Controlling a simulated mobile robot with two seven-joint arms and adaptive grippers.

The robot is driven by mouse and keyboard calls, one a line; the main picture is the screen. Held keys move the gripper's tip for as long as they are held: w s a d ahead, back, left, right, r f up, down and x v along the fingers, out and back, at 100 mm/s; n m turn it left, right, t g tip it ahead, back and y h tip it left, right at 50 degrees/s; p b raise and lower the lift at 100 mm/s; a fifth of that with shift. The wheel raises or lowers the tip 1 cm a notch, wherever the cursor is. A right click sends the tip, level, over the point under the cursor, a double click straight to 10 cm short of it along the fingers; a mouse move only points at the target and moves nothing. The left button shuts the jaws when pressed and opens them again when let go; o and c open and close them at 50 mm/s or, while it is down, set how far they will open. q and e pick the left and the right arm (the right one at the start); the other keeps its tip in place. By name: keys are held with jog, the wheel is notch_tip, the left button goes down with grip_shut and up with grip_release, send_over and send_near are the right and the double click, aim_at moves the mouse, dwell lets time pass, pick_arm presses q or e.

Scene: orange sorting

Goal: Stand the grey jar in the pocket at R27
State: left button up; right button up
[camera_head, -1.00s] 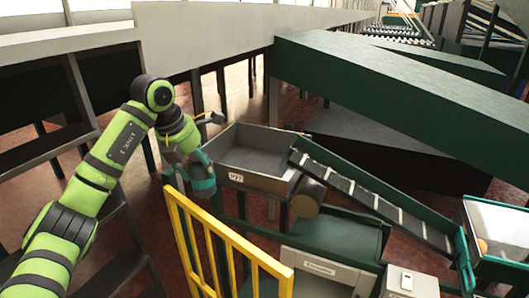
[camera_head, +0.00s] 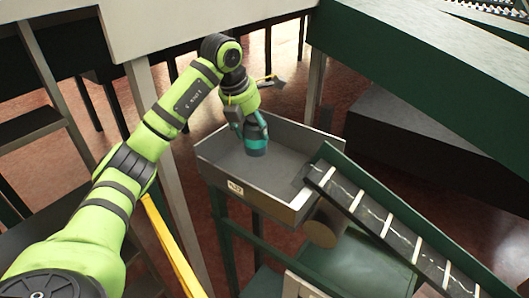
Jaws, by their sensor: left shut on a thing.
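My left gripper (camera_head: 243,114) comes in from the left and points down over the grey open tray (camera_head: 265,200). It is shut on a small teal and dark grey thing (camera_head: 256,145), which I take to be the jar; its grey is hard to make out. It looks roughly upright, slightly tilted. I cannot tell whether its lower end touches the tray's floor. No other thing shows in the tray. My right gripper is out of view.
A dark belt ramp (camera_head: 375,220) with white bars and green sides runs down to the right from the tray's right side. A brown roller end (camera_head: 325,225) sits below the tray. A yellow rail (camera_head: 175,245) stands in front. A large green block (camera_head: 430,60) fills the upper right.

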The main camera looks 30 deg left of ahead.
aim_at(251, 137)
pick_arm(q)
jog(key=shift+s+a+f+p, duration=0.1)
jog(key=shift+s+f+p, duration=0.1)
jog(key=shift+f, duration=0.4)
jog(key=shift+s+f+p, duration=0.15)
jog(key=shift+f, duration=0.85)
jog(key=x, duration=0.1)
jog(key=p+x, duration=0.1)
jog(key=x, duration=0.1)
jog(key=shift+s+f, duration=0.3)
jog(key=shift+f, duration=0.05)
jog(key=shift+a+f, duration=0.1)
jog(key=shift+f, duration=0.3)
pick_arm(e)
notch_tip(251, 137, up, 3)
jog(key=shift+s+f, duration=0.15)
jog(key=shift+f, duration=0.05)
pick_arm(q)
jog(key=shift+f, duration=0.1)
jog(key=o, duration=1.4)
jog(key=shift+o, duration=0.2)
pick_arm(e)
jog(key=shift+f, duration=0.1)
